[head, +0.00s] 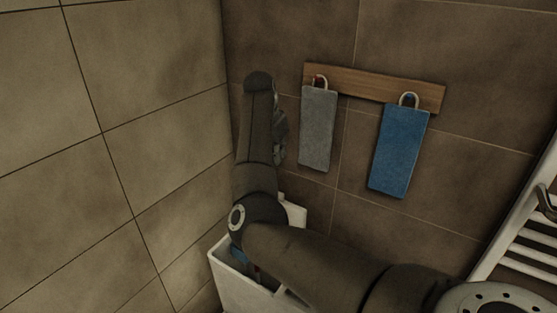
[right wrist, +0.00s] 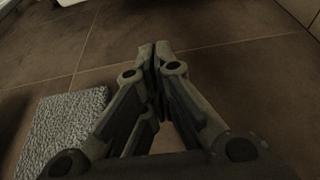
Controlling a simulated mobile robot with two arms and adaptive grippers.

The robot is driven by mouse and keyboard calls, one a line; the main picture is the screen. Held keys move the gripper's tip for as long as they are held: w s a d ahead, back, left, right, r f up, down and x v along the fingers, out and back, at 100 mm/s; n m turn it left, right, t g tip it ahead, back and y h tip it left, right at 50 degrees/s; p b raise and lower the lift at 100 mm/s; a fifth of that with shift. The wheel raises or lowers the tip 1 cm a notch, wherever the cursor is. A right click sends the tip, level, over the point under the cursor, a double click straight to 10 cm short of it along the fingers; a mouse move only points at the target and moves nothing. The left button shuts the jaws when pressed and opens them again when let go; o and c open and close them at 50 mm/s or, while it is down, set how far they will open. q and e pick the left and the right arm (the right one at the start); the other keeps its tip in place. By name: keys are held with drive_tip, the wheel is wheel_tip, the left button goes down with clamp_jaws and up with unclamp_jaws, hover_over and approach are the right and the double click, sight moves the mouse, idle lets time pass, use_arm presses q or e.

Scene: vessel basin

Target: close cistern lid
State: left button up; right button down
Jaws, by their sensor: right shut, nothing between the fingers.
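The white cistern (head: 232,287) stands low in the corner, partly covered by my right arm. Its top is open, and something blue (head: 237,254) shows inside. A white upright piece (head: 296,214) at its back right, behind my arm, looks like the raised lid; most of it is hidden. My right gripper (head: 280,135) is above the cistern, beside the brown wall, partly hidden behind my forearm. In the right wrist view its fingers (right wrist: 157,48) are together and empty, in front of brown tiles. My left gripper is not in view.
A grey towel (head: 319,130) and a blue towel (head: 400,150) hang from a wooden rail (head: 375,84), right of my gripper. The grey towel also shows in the right wrist view (right wrist: 62,125). A white towel radiator (head: 520,225) is at the right. Beige tiles (head: 150,120) close off the left.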

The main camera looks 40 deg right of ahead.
drive_tip(key=p+x, duration=0.2)
drive_tip(key=x, duration=0.6)
drive_tip(key=shift+d+f, duration=0.15)
drive_tip(key=shift+f, duration=0.15)
drive_tip(key=a+p, duration=0.1)
drive_tip(key=a, duration=0.1)
drive_tip(key=s+a+p, duration=0.1)
drive_tip(key=a, duration=0.1)
drive_tip(key=shift+s+r, duration=0.1)
drive_tip(key=shift+s, duration=0.05)
drive_tip(key=shift+d, duration=0.15)
